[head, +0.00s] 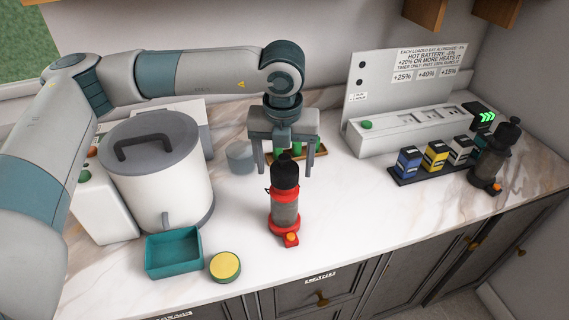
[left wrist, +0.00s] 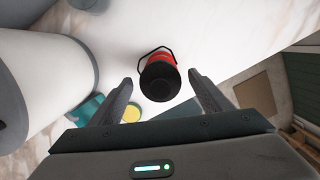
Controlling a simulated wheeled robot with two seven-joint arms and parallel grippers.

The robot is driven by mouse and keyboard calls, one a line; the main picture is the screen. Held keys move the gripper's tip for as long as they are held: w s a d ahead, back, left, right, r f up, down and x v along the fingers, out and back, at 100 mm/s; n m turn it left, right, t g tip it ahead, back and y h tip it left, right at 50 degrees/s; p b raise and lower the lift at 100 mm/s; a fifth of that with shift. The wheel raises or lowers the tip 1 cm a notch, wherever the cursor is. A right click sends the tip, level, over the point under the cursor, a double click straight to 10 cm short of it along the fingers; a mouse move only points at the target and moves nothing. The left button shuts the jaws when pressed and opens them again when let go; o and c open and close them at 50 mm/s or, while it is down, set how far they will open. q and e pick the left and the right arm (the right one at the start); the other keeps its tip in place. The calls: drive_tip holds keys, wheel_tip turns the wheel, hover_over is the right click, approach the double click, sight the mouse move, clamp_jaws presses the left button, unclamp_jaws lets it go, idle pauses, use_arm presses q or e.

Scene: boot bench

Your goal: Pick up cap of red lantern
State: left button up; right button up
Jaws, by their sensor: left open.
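The red lantern (head: 285,207) stands upright on the marble counter, with a red base and a grey see-through middle. Its black cap (head: 286,172) is on top; in the left wrist view the cap (left wrist: 159,82) shows from above, with the red body (left wrist: 159,57) and a dark handle loop behind it. My left gripper (head: 288,172) points down above and around the cap's level, open and empty. In the left wrist view its two fingers (left wrist: 160,88) lie on either side of the cap, with gaps on both sides. My right gripper is in neither view.
A large white pot (head: 150,185), a teal tray (head: 174,252) and a yellow-topped round tin (head: 225,266) stand left of the lantern. A charging bay (head: 415,131), a rack of coloured batteries (head: 430,168) and a black lantern (head: 490,160) stand right. The counter between is clear.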

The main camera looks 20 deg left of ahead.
use_arm(q)
drive_tip(key=shift+w+f, duration=0.1)
drive_tip(key=shift+f, duration=0.35)
drive_tip(key=c, duration=0.9)
drive_tip(key=shift+r, duration=0.1)
